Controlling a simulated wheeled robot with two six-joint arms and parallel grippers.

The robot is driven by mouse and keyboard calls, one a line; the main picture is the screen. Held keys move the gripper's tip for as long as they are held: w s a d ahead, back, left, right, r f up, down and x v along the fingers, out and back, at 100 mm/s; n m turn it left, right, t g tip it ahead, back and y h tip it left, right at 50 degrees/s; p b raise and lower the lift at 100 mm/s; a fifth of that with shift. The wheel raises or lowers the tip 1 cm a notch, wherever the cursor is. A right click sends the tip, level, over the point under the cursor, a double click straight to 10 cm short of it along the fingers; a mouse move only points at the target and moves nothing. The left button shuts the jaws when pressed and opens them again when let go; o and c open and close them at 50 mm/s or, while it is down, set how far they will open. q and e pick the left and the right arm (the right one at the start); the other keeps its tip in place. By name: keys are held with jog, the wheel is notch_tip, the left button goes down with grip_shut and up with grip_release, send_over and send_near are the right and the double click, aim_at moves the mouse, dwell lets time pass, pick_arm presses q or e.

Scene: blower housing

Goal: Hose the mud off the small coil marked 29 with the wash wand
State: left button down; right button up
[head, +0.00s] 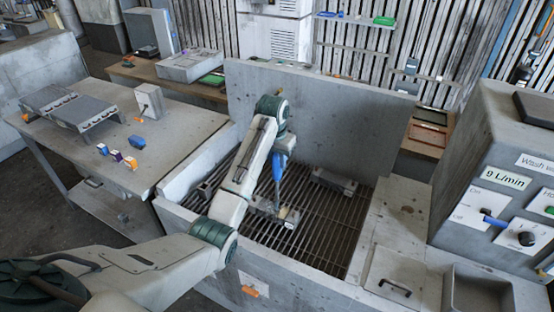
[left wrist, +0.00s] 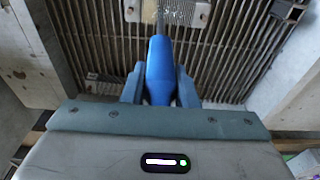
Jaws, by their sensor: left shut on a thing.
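My left gripper (head: 283,140) is shut on the blue handle of the wash wand (head: 279,168); the handle also shows between the fingers in the left wrist view (left wrist: 160,68). The wand points down into a grated wash basin. Its tip is over a small grey coil (head: 262,206), which shows at the top of the left wrist view (left wrist: 131,10) with a pale speckled patch by the tip. Another grey coil (head: 333,181) lies farther right on the grate. A third grey block (head: 205,188) sits by the left wall. I cannot read any number 29. My right gripper is not in view.
Concrete walls (head: 315,100) surround the grate (head: 310,235). A control box (head: 495,165) at right reads 9 L/min and has a blue lever and a dial. The left table (head: 185,125) holds a large finned unit and small coloured blocks. A lidded ledge (head: 400,240) borders the basin's right.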

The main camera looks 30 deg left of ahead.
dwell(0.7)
pick_arm(q)
jog(key=d, duration=0.2)
jog(key=shift+d, duration=0.4)
dwell(1.2)
jog(key=w+a+r, duration=0.2)
jog(key=w+a, duration=0.1)
jog(key=a, duration=0.2)
dwell(0.5)
jog(key=shift+a, duration=0.15)
